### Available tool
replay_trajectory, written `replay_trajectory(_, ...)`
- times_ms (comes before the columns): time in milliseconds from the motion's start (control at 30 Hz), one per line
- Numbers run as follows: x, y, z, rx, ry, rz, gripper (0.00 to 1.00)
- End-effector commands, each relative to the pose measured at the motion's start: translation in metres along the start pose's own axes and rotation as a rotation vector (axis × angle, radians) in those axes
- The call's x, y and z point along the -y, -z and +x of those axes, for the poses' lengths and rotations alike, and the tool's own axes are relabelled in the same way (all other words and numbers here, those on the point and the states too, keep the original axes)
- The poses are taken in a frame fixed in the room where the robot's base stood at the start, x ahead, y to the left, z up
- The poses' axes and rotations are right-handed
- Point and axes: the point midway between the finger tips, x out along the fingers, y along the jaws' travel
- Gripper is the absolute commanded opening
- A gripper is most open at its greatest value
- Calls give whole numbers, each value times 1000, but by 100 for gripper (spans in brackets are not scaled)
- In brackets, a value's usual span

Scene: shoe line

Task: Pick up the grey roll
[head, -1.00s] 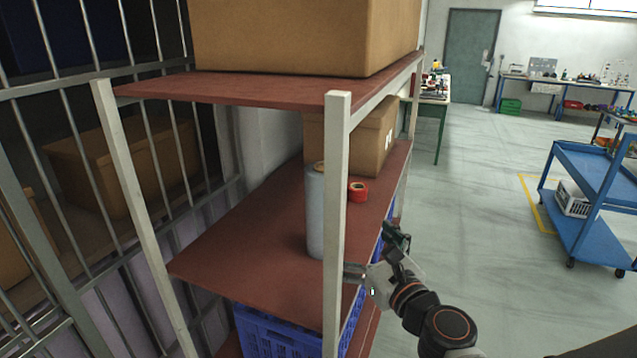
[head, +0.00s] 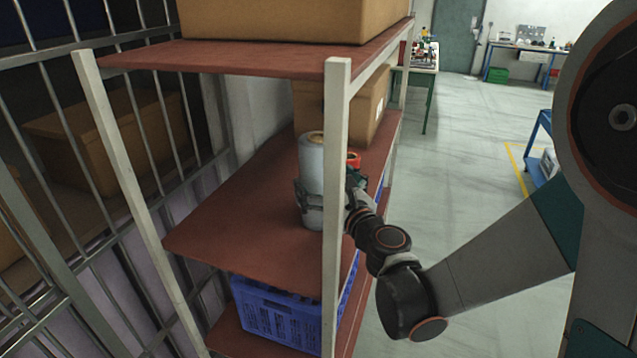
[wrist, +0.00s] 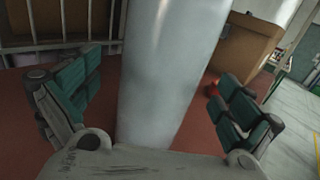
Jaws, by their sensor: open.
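The grey roll (head: 312,165) stands upright on the red-brown middle shelf (head: 225,222), near its front edge, partly behind the light shelf post. In the wrist view the grey roll (wrist: 172,70) rises between the two green-padded fingers. My gripper (wrist: 160,100) is open, with one finger on each side of the roll and visible room on both sides. In the head view my gripper (head: 315,195) reaches in past the post at the roll's lower half; part of it is hidden by the post.
A red tape roll (head: 354,159) sits behind the grey roll, with a cardboard box (head: 368,105) farther back. The shelf post (head: 337,200) stands close to my arm. A blue crate (head: 275,315) is below; the upper shelf (head: 230,58) is overhead.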

Motion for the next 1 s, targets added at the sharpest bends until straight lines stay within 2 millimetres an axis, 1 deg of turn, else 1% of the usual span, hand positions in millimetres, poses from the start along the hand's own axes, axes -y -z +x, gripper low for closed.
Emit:
replay_trajectory(33,1,0,9,0,-1,0,99)
replay_trajectory(100,1,0,19,0,-1,0,99)
replay_trajectory(200,1,0,30,0,-1,0,99)
replay_trajectory(433,2,0,32,0,0,0,99)
replay_trajectory(467,2,0,32,0,0,0,94)
replay_trajectory(500,2,0,32,0,0,0,85)
replay_trajectory(567,2,0,32,0,0,0,72)
replay_trajectory(600,2,0,32,0,0,0,63)
replay_trajectory(667,2,0,32,0,0,0,49)
replay_trajectory(700,2,0,32,0,0,0,40)
replay_trajectory(733,2,0,32,0,0,0,33)
replay_trajectory(767,2,0,32,0,0,0,32)
replay_trajectory(1000,2,-1,32,0,0,0,32)
